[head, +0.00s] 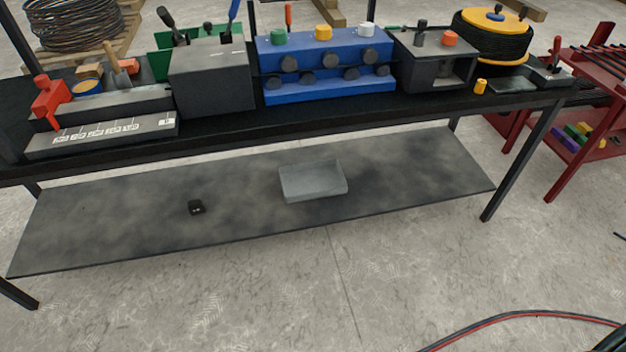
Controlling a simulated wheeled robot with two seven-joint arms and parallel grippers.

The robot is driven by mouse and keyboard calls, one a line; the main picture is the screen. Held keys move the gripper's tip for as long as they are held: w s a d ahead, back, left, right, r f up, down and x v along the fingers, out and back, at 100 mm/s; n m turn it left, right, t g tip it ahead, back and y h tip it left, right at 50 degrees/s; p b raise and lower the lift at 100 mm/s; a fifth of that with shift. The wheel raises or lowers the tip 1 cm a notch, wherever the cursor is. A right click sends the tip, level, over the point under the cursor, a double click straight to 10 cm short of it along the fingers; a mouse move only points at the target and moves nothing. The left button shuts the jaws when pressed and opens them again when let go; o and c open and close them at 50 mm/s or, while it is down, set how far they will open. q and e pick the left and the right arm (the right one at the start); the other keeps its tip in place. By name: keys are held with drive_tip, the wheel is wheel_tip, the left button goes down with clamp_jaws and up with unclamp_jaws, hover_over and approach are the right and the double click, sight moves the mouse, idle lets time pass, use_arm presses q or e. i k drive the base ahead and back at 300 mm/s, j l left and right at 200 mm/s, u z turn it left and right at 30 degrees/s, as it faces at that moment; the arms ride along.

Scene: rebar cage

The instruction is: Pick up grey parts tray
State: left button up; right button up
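A light grey parts tray (312,183) lies on the low shelf under the black workbench, right of the shelf's middle. It is shallow and rectangular, and nothing can be seen inside it. Neither of my grippers shows in the head view, so their place relative to the tray cannot be seen.
The dark lower shelf (400,178) also bears a small black block (196,207) left of the tray. The bench top (220,125) overhangs the shelf and carries machines. Bench legs (520,160) stand at the ends. A red and black cable (520,314) lies on the floor at right.

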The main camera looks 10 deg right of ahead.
sight(314, 180)
drive_tip(key=i, duration=1.25)
drive_tip(key=z, duration=1.65)
